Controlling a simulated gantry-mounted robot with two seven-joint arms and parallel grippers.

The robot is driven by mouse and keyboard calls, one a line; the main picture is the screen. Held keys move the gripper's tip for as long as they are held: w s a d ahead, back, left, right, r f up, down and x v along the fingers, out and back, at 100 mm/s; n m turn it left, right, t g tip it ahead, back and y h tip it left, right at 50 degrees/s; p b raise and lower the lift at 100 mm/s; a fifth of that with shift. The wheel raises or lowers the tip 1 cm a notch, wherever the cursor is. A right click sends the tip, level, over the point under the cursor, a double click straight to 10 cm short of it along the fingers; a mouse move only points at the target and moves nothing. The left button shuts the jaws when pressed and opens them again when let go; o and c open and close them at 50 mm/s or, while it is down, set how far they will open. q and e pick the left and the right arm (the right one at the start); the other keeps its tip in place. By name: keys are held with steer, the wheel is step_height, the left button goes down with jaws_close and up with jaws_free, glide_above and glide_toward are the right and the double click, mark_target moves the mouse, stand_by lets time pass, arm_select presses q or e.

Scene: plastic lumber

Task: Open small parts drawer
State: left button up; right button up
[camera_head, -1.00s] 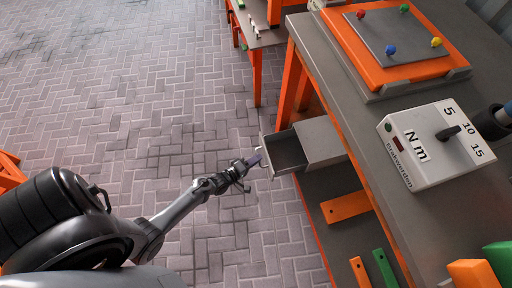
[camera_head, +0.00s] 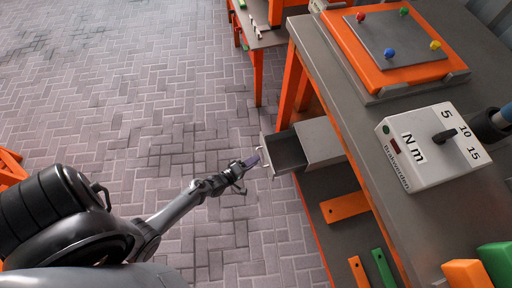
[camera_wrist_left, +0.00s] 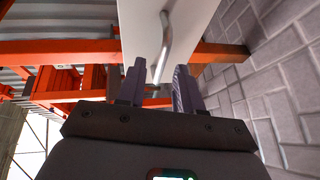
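The small parts drawer (camera_head: 286,154) is a grey box under the bench top in the head view, pulled part of the way out of its housing (camera_head: 320,142). Its interior shows dark, and I see nothing in it. A metal bar handle (camera_wrist_left: 166,45) is on its pale front (camera_wrist_left: 190,25) in the left wrist view. My left gripper (camera_head: 255,162) is just left of the drawer front. In the left wrist view its purple fingers (camera_wrist_left: 158,88) are apart, with the handle's lower end between or just beyond them. Contact cannot be told. My right gripper is not in view.
The grey bench top (camera_head: 400,120) carries a torque box (camera_head: 432,146) and an orange tray with colored knobs (camera_head: 392,45). A shelf below holds orange (camera_head: 345,207) and green pieces (camera_head: 384,268). The brick floor (camera_head: 120,120) left of the drawer is clear.

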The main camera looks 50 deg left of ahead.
arm_select(q)
steer(key=p+v, duration=0.3)
steer(key=v, duration=0.5)
steer(key=shift+s, duration=0.35)
